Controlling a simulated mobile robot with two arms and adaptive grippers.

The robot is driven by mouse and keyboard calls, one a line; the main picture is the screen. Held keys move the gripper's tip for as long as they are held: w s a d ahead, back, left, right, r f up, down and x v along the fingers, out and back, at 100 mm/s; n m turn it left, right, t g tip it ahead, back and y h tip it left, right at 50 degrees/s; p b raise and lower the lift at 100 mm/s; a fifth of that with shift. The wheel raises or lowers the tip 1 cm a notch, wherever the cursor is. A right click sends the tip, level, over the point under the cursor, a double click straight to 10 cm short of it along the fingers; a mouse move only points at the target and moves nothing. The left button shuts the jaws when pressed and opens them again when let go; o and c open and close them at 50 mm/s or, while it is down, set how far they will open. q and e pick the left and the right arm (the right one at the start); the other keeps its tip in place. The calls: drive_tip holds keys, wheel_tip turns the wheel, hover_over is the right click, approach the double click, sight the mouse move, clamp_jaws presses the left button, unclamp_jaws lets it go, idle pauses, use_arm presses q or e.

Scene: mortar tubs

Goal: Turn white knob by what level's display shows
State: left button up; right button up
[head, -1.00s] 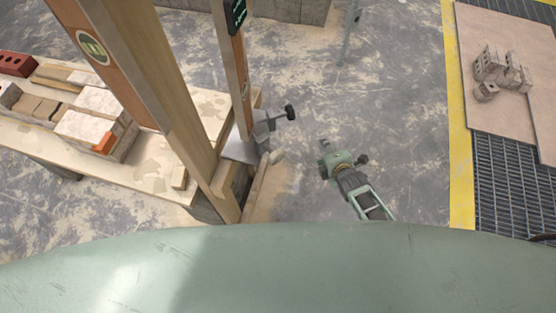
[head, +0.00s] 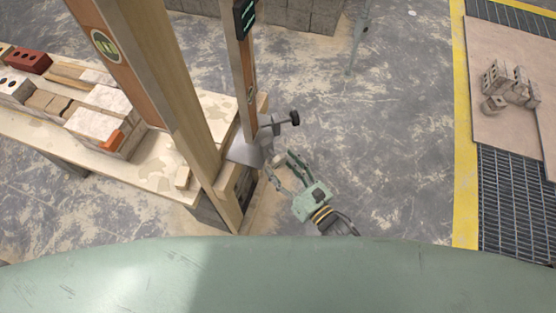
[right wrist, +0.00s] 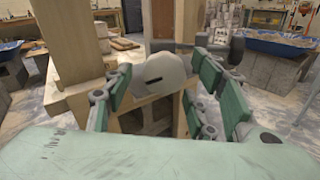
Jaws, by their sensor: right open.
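A level (head: 246,75) stands upright against a wooden post. Its dark display (head: 244,16) shows green characters, too small to read. The white knob, a pale rounded piece with a dark slot (right wrist: 162,80), faces the right wrist view. It shows small and pale in the head view (head: 278,160), beside the metal bracket (head: 247,150) at the post's foot. My right gripper (head: 281,168) is open; its green fingers also show in the right wrist view (right wrist: 162,88), spread on both sides of the knob. I cannot tell whether they touch it. My left gripper is not in view.
A black knob (head: 294,117) sticks out just beyond my right gripper. A wooden bench (head: 150,180) at left carries bricks and blocks. Open floor (head: 390,150) lies to the right, up to a yellow line (head: 465,190).

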drive_tip(key=shift+x, duration=1.2)
drive_tip(key=c, duration=1.1)
